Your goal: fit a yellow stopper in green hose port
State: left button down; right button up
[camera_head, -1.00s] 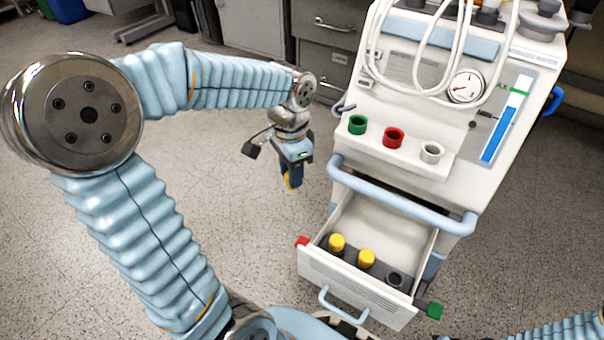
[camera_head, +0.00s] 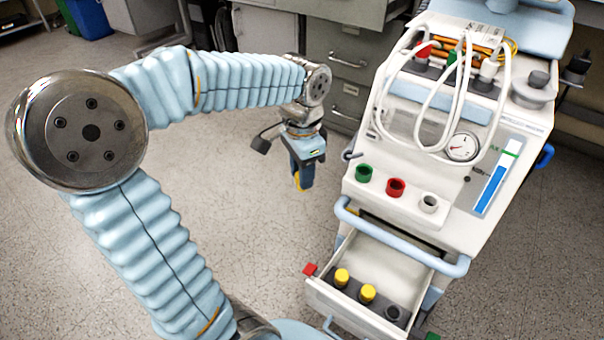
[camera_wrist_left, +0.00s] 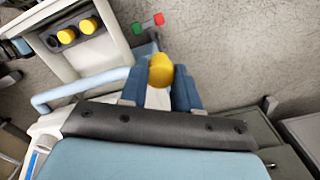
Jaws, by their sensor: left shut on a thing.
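My left gripper (camera_head: 301,184) hangs in the air to the left of the white cart, pointing down. In the left wrist view its two blue fingers are shut on a yellow stopper (camera_wrist_left: 161,70). The green hose port (camera_head: 364,173) is the leftmost of three ports on the cart's front ledge. The held stopper is left of this port and apart from it. Two more yellow stoppers, a left one (camera_head: 341,277) and a right one (camera_head: 367,292), stand in a dark rack in the open drawer. My right gripper is not in view.
A red port (camera_head: 396,187) and a white port (camera_head: 429,202) sit beside the green one. The open drawer (camera_head: 386,263) and a light-blue handle bar (camera_head: 398,238) jut out below them. White hoses loop above. Floor left of the cart is clear.

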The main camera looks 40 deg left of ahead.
pick_arm(q)
notch_tip(320, 180, up, 12)
jog(key=p, duration=0.8)
jog(key=w+d+p, duration=0.2)
jog(key=w+d, duration=0.6)
jog(key=d, duration=0.2)
jog(key=shift+s+f+b, duration=0.2)
jog(key=shift+f+b, duration=1.9)
jog(key=shift+f, duration=0.3)
jog(key=shift+f+b, duration=1)
jog(key=shift+f, duration=0.6)
jog(key=c, duration=0.7)
grip_release()
jog(key=shift+c, duration=0.2)
